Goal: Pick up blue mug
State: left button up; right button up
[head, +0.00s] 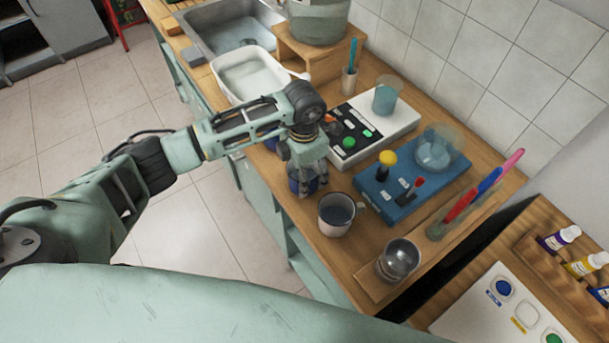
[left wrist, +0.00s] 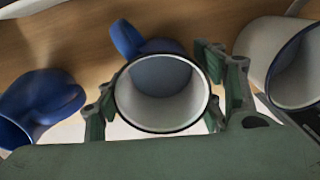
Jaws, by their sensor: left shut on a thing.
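The blue mug (head: 310,180) stands near the front edge of the wooden counter, mostly hidden by my gripper in the head view. In the left wrist view the blue mug (left wrist: 163,92) shows from above, with a dark rim, a pale inside and its blue handle pointing up and left. My left gripper (head: 307,176) reaches down over it, and its green fingers (left wrist: 160,108) are shut on the mug from both sides. My right gripper is in neither view.
A white mug (head: 337,214) stands close to the right of the blue mug. Another blue mug (left wrist: 40,105) is at the left in the wrist view.

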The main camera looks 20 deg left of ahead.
pick_arm(q)
jog(key=c, duration=0.6)
jog(key=shift+o, duration=0.2)
jog(key=shift+r, duration=0.15)
